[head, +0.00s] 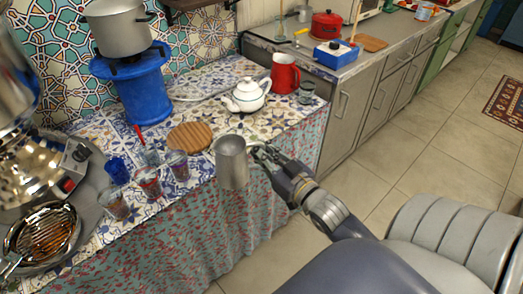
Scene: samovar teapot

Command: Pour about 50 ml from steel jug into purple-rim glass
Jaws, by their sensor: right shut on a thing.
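The steel jug (232,170) is a grey metal cylinder, held upright in front of the tiled table's edge. My right gripper (262,157) is shut on it from the right side. Several small glasses stand on the table to the left of the jug. The glass nearest the jug (179,167) looks purplish at the rim, but the rim colours are too small to tell surely, so I cannot be certain which is the purple-rim glass. My left gripper is not in view.
A round wooden board (189,137) lies behind the glasses. A white teapot (247,95), a red jug (285,73) and a dark glass (306,92) stand farther back. A blue stand (145,92) bears a pot (117,28). A shiny samovar stands at far left, beside a metal pan (43,233).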

